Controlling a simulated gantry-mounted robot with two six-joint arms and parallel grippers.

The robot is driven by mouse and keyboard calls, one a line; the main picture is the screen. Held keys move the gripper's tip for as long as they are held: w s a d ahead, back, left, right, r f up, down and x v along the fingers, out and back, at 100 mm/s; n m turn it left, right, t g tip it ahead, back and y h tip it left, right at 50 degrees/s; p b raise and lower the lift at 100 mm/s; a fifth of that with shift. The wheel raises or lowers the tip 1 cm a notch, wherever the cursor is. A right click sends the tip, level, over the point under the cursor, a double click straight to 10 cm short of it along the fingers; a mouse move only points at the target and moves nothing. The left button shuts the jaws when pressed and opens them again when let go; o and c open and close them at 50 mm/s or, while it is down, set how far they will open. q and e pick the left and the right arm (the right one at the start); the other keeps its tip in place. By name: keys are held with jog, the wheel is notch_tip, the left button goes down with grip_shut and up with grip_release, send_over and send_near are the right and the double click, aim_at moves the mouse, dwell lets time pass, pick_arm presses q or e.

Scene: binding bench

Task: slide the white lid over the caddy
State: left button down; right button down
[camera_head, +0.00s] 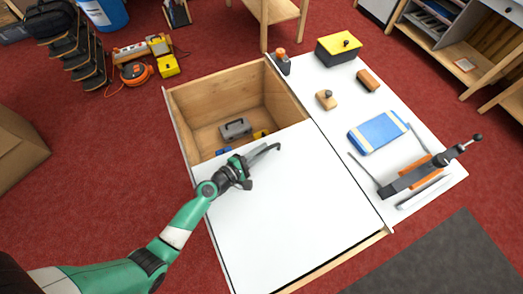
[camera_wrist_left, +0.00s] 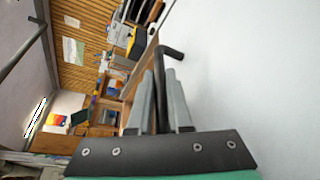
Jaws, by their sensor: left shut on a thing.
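The white lid (camera_head: 290,205) lies over the near part of the wooden caddy (camera_head: 237,92). The far part of the caddy is open, and the lid hides the rest of its inside. A dark bent handle (camera_head: 266,152) stands at the lid's far edge; it also shows in the left wrist view (camera_wrist_left: 171,50). My left gripper (camera_head: 248,163) is shut on this handle, and its two grey fingers (camera_wrist_left: 161,100) show on it in the left wrist view. My right gripper is not in view.
Inside the open part lie a grey case (camera_head: 235,129), a yellow item (camera_head: 261,134) and a blue item (camera_head: 223,151). The white bench top (camera_head: 330,115) on the right holds a blue-and-cream book (camera_head: 378,132), a black clamp (camera_head: 410,180) and a yellow-topped box (camera_head: 338,50).

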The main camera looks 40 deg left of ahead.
pick_arm(q)
jog(key=c, duration=0.8)
grip_release()
jog(key=shift+c, duration=0.2)
jog(key=p+v, duration=0.1)
jog(key=v, duration=1)
jog(key=shift+s+r, duration=0.1)
jog(key=shift+s, duration=0.2)
